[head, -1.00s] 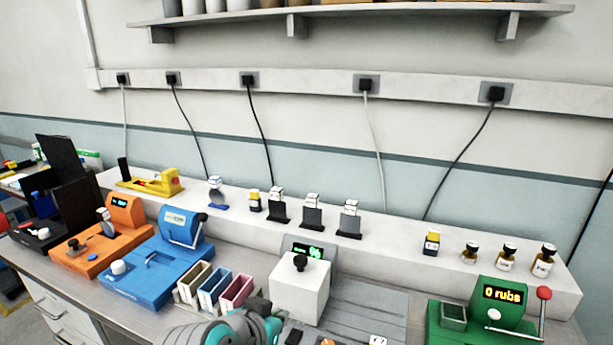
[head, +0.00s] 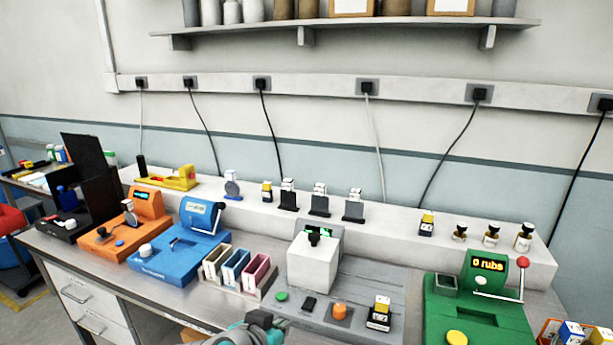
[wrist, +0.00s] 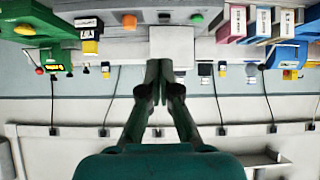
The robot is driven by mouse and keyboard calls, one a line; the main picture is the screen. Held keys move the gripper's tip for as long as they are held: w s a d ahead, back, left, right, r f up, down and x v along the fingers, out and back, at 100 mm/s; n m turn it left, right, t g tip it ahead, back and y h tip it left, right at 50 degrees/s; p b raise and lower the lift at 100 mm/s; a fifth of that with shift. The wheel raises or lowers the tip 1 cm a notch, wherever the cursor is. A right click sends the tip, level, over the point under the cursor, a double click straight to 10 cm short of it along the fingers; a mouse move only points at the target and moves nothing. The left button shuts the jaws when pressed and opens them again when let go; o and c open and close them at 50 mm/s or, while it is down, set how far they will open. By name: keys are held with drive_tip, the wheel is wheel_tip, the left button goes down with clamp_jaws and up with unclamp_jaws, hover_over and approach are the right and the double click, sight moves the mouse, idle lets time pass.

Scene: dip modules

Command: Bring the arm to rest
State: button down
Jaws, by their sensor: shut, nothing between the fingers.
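My gripper (wrist: 158,82) shows in the wrist view with its fingers together and nothing between them. That view is upside down, with the bench at the top and the wall below. In the head view part of my arm (head: 245,334) shows at the bottom edge, in front of the bench; the fingertips are not clearly visible there. The gripper appears apart from the bench objects. A white block-shaped device (head: 312,265) with a black knob stands on the bench beyond my arm, and it also shows in the wrist view (wrist: 178,45).
An orange device (head: 120,238), a blue device (head: 165,262) and a slotted rack (head: 236,270) stand to the left. A green device (head: 470,318) reading "0 rubs" stands to the right. Small bottles and stands line the raised ledge (head: 390,222). A shelf (head: 350,29) hangs above.

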drive_tip(key=s+d+f+n+t+y, duration=0.1)
drive_tip(key=d+f+n, duration=0.1)
drive_tip(key=d+f, duration=0.35)
drive_tip(key=d+f+n, duration=0.1)
drive_tip(key=d+f, duration=0.2)
drive_tip(key=f, duration=0.5)
drive_tip(key=s+d+f+n+t+y, duration=0.1)
drive_tip(key=s+d+f+n+y, duration=0.15)
drive_tip(key=s+d+f, duration=0.6)
drive_tip(key=s+d+f+t+y, duration=0.1)
drive_tip(key=s+d+f, duration=0.1)
drive_tip(key=s, duration=0.7)
drive_tip(key=s+d+f, duration=0.1)
drive_tip(key=s+d, duration=0.1)
drive_tip(key=s, duration=0.6)
drive_tip(key=s+d+r+m+t, duration=0.1)
drive_tip(key=s+d+r, duration=0.1)
drive_tip(key=s+r, duration=0.5)
drive_tip(key=s+h, duration=0.1)
drive_tip(key=s, duration=0.5)
drive_tip(key=shift+d+m+t, duration=0.2)
drive_tip(key=shift+m+t, duration=0.15)
drive_tip(key=shift+t, duration=0.05)
drive_tip(key=shift+r, duration=0.1)
